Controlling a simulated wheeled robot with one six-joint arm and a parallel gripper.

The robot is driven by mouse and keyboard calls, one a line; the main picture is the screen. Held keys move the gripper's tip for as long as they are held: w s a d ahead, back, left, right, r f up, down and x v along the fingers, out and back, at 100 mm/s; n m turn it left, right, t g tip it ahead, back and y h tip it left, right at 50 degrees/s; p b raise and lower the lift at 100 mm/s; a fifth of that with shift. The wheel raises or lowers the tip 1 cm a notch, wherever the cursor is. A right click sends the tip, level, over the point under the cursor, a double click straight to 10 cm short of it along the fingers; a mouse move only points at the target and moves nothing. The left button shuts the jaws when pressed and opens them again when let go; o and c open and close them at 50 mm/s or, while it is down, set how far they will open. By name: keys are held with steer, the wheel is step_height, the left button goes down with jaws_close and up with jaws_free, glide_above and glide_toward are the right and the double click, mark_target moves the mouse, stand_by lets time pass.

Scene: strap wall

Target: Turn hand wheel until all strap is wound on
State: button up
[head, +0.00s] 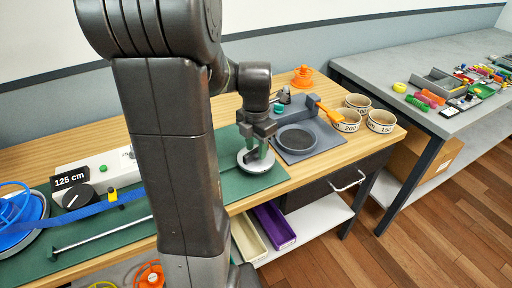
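A grey disc with a pale rim (244,164), which looks like the hand wheel, lies on the green mat right of my arm. My gripper (256,148) points down over this disc, with its fingers close to the top. The view is too small to tell whether they hold a handle. A blue strap (92,210) runs from a blue reel (18,236) at the left edge toward my arm, which hides its far end. A sign reading "125 cm" (70,179) stands behind the strap.
A black knob (79,197) sits near the sign, and a metal rod (100,235) lies in front. A grey scale-like device (296,140), an orange-handled tool (328,112) and several bowls (381,121) stand to the right. Purple (273,226) and cream bins sit below.

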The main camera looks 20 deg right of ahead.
steer(key=shift+f, duration=0.15)
steer(key=shift+c, duration=0.3)
jaws_close()
steer(key=shift+m, duration=0.3)
steer(key=shift+m+p, duration=0.6)
steer(key=shift+m, duration=1.6)
